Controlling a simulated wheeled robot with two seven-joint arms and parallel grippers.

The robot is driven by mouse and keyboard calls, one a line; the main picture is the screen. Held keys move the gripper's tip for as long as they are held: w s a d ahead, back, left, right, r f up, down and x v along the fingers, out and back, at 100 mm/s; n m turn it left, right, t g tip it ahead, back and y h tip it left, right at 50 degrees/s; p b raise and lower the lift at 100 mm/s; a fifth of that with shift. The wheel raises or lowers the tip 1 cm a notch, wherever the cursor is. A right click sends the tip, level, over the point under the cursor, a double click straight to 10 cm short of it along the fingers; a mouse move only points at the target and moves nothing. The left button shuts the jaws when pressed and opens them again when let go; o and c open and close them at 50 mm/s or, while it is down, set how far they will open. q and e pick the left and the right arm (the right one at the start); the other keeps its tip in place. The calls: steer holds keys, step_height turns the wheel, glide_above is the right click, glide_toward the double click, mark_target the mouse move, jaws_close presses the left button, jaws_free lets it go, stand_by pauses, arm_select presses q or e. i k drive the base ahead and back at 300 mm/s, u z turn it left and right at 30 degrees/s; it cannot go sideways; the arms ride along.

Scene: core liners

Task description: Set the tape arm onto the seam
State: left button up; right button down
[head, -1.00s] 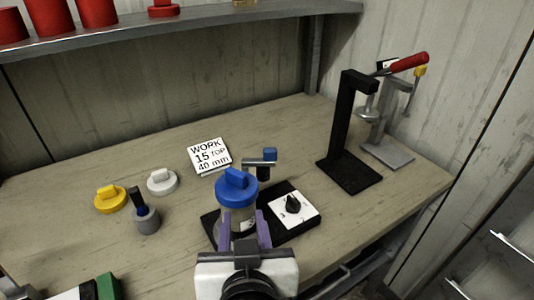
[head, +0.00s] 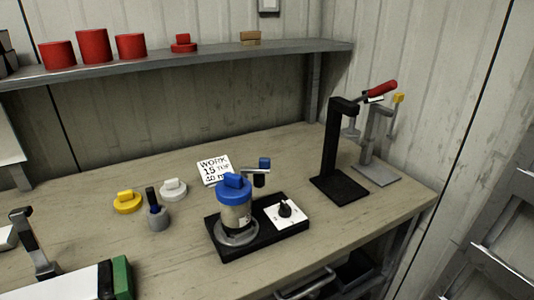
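The tape arm (head: 254,171) is a short grey bar on a dark post with a blue block at its right end. It stands just behind the liner and the black base. The clear liner (head: 236,214) with a blue cap (head: 234,190) stands upright in a grey ring (head: 236,236) on the black base (head: 262,238). The seam where cap and liner meet shows as the cap's lower edge. The bar's left end is close to the cap; I cannot tell whether they touch. Neither of my grippers is in view.
A white dial plate (head: 286,211) sits on the base's right. A work card (head: 214,169), yellow cap (head: 127,201), white cap (head: 173,189) and grey pot (head: 158,217) lie behind and left. A green-ended box (head: 121,277) is front left.

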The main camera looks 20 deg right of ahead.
mark_target(259, 172)
steer(key=u, duration=1.45)
steer(key=k, duration=1)
steer(key=z, duration=1.15)
steer(key=i, duration=0.5)
